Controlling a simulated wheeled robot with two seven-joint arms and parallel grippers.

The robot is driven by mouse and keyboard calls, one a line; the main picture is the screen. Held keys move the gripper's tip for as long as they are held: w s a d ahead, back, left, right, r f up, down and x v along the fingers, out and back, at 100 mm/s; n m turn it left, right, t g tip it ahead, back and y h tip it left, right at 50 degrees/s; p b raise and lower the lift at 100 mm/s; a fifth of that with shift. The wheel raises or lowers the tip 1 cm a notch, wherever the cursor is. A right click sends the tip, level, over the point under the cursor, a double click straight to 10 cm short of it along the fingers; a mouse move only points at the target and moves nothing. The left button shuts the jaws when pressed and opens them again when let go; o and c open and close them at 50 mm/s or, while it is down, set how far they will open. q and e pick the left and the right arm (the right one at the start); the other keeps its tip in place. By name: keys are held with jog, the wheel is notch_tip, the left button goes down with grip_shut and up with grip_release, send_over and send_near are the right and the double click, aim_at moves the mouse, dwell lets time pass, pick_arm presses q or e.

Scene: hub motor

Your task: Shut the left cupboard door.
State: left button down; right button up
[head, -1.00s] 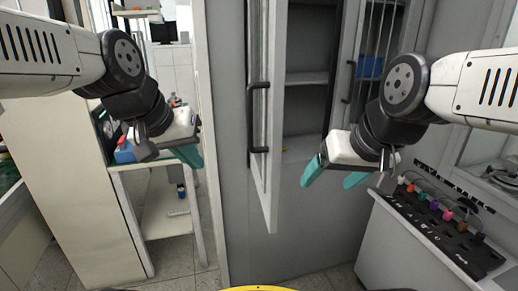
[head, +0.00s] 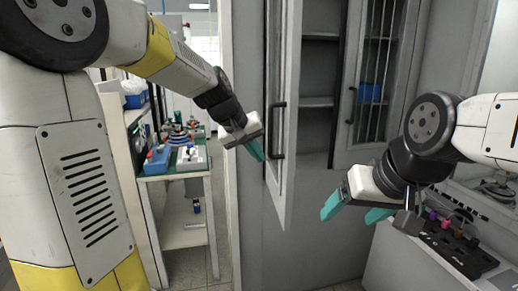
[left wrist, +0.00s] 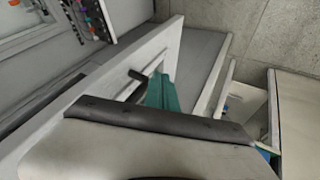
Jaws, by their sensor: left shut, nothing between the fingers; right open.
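The left cupboard door (head: 286,190) stands open, swung out toward me and seen nearly edge-on, with a dark bar handle (head: 278,130) on its face. The grey cupboard (head: 318,215) shows its shelves through the gap to the right of that door. My left gripper (head: 257,150) is shut and empty, just left of the door near the handle; I cannot tell if it touches. The left wrist view shows its teal fingers (left wrist: 162,92) beside the handle (left wrist: 138,76) and the door (left wrist: 160,48). My right gripper (head: 352,212) is open and empty, in front of the cupboard.
The glazed right cupboard door (head: 378,75) looks shut, with a blue item behind its glass. A bench with a control panel (head: 455,245) stands at the lower right. A small shelf table (head: 180,176) holding several items is at the left, beyond my left arm.

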aim_at(284, 171)
pick_arm(q)
jog(key=shift+w+d+f, duration=0.5)
jog(key=shift+d+f, duration=0.1)
jog(key=shift+d, duration=0.35)
jog(key=shift+w+d+f, duration=0.5)
jog(key=shift+d+f, duration=0.1)
jog(key=shift+d, duration=0.3)
jog(key=shift+w+d+f, duration=0.5)
jog(key=shift+d+f, duration=0.1)
jog(key=shift+d, duration=0.35)
jog(key=shift+d, duration=0.1)
